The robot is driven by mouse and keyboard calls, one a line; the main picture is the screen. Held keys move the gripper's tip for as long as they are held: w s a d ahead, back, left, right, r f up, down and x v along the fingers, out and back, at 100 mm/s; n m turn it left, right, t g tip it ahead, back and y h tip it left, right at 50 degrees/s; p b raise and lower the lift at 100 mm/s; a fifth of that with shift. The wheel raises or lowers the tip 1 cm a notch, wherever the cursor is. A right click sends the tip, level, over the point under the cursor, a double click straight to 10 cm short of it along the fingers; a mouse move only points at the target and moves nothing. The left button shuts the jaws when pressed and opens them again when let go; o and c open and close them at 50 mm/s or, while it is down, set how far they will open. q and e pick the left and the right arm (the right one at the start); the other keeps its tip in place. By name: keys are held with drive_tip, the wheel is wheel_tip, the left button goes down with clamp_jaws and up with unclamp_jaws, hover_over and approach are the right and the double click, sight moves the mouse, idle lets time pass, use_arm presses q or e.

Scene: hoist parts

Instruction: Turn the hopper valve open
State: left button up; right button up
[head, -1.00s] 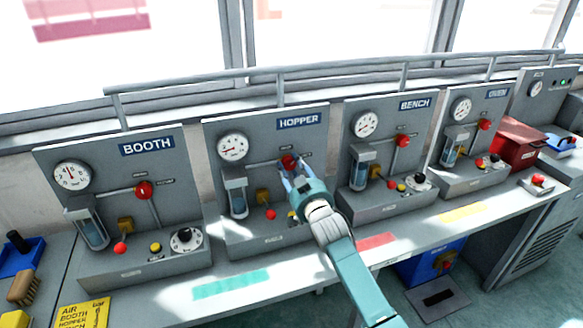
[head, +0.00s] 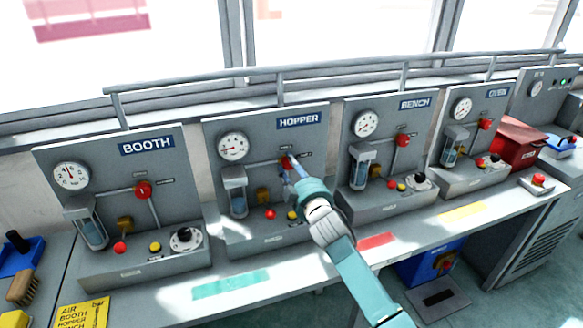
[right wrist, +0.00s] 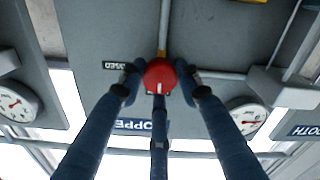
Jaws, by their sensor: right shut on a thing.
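The hopper panel (head: 262,205) is a grey unit with a blue HOPPER sign (head: 299,121), second from the left in the head view. Its red valve knob (head: 285,162) sits on a grey pipe right of the gauge (head: 233,147). My right gripper (head: 290,168) is shut on this knob, partly covering it. In the right wrist view the fingers of my right gripper (right wrist: 160,80) close around the round red knob (right wrist: 160,74), which bears a short white mark. A CLOSED label (right wrist: 115,65) shows beside the knob there. My left gripper is out of view.
The booth panel (head: 110,215) stands to the left, with the bench panel (head: 385,185) and oven panel (head: 478,150) to the right. A rail (head: 340,66) runs above the panels.

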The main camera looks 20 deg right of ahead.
drive_tip(key=shift+r, duration=0.2)
idle(0.3)
drive_tip(key=o, duration=1.2)
drive_tip(key=shift+f, duration=0.1)
drive_tip(key=shift+c, duration=0.2)
drive_tip(key=s, duration=1.2)
drive_tip(key=shift+d, duration=0.15)
